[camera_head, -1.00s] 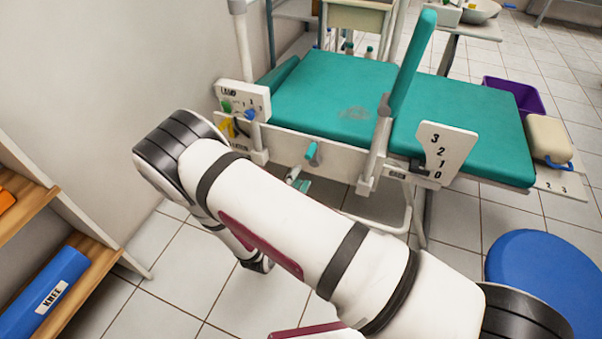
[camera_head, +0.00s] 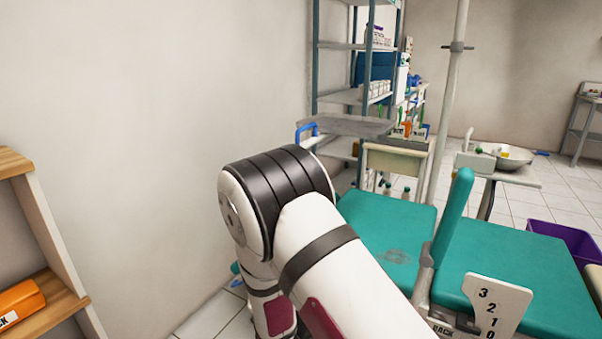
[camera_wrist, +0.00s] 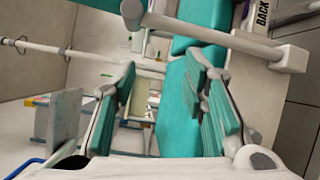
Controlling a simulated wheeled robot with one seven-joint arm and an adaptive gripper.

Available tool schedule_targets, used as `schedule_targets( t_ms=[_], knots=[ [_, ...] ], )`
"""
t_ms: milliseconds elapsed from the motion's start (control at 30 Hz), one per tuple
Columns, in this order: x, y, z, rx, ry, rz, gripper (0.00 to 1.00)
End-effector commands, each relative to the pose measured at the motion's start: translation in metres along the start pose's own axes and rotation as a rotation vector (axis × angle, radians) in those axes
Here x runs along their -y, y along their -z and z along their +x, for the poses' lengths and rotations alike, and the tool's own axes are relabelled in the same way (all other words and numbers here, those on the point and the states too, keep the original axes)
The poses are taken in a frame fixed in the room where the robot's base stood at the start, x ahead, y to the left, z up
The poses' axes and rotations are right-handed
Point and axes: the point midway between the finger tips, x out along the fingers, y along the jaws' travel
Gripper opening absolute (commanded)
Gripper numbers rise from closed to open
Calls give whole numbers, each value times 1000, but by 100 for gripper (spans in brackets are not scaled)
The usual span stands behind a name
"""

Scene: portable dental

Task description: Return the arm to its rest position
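My white arm (camera_head: 330,260) with black and maroon bands rises from the bottom of the head view to a bent joint left of the teal dental chair (camera_head: 520,285). My gripper is out of sight in the head view. In the wrist view my gripper (camera_wrist: 160,98) shows two teal-padded fingers, spread wide apart. I see nothing held between them; the teal chair and pale frame parts show behind the gap. The chair's upright teal panel (camera_head: 453,220) and white numbered plate (camera_head: 488,306) stand right of my arm.
Bare wall (camera_head: 150,130) lies left of my arm.

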Motion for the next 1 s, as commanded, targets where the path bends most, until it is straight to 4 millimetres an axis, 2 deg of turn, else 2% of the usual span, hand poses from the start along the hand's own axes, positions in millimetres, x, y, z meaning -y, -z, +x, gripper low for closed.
schedule_targets(
  t_ms=[33,200,467,700,1000],
  knots=[
    [-18,-18,8,64,37,18,40],
    [-58,-78,21,251,178,44,40],
    [-96,-174,20,472,444,96,40],
    [-112,-251,-5,586,726,173,40],
    [-116,-321,-58,594,1083,311,40]
  ],
)
